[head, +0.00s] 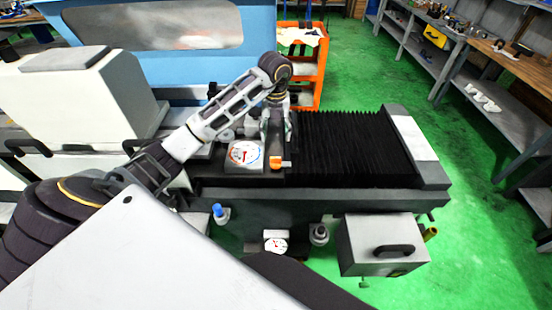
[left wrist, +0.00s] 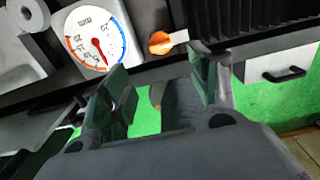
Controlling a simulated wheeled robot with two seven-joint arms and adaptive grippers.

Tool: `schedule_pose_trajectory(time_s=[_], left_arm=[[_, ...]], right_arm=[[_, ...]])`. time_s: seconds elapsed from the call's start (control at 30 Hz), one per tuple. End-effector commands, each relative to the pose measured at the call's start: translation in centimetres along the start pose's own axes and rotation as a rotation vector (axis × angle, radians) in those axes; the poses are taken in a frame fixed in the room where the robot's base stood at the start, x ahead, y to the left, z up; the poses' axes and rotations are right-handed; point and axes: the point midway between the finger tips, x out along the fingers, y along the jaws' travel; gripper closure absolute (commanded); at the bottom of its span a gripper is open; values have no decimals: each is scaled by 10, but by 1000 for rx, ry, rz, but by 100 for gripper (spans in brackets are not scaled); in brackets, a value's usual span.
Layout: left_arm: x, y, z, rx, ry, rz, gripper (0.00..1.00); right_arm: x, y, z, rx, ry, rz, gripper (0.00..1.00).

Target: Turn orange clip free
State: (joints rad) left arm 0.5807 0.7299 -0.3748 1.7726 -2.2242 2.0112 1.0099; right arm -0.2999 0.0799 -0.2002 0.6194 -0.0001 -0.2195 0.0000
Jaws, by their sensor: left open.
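The orange clip (head: 276,162) sits on the front of the machine bed, just right of a round dial gauge (head: 244,154). A short pale tab sticks out from its right side. In the left wrist view the clip (left wrist: 160,43) shows just beyond the gap between my fingers, with its pale tab pointing right. My left gripper (head: 278,130) points down above and slightly behind the clip in the head view. It is open and empty, and its two green-grey fingers (left wrist: 160,82) stand apart. I see no contact with the clip. My right gripper is not in view.
The dial also shows in the left wrist view (left wrist: 95,35). Black bellows (head: 345,146) cover the bed to the right. A box with a handle (head: 380,246) and a blue knob (head: 218,210) are on the front. An orange cart (head: 304,75) stands behind. Green floor lies open at right.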

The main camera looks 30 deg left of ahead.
Motion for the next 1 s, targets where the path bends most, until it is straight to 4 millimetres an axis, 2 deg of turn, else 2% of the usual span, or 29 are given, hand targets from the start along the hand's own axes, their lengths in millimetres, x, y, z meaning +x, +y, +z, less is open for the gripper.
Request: schedule_pose_trajectory(time_s=[0.27, 0.47, 1.0], left_arm=[[6, 0, 0, 1, 2, -1, 39], [20, -1, -1, 1, 3, -2, 39], [86, 0, -1, 1, 4, -1, 39]], right_arm=[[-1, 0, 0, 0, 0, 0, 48], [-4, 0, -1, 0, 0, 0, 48], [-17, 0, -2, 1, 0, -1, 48]])
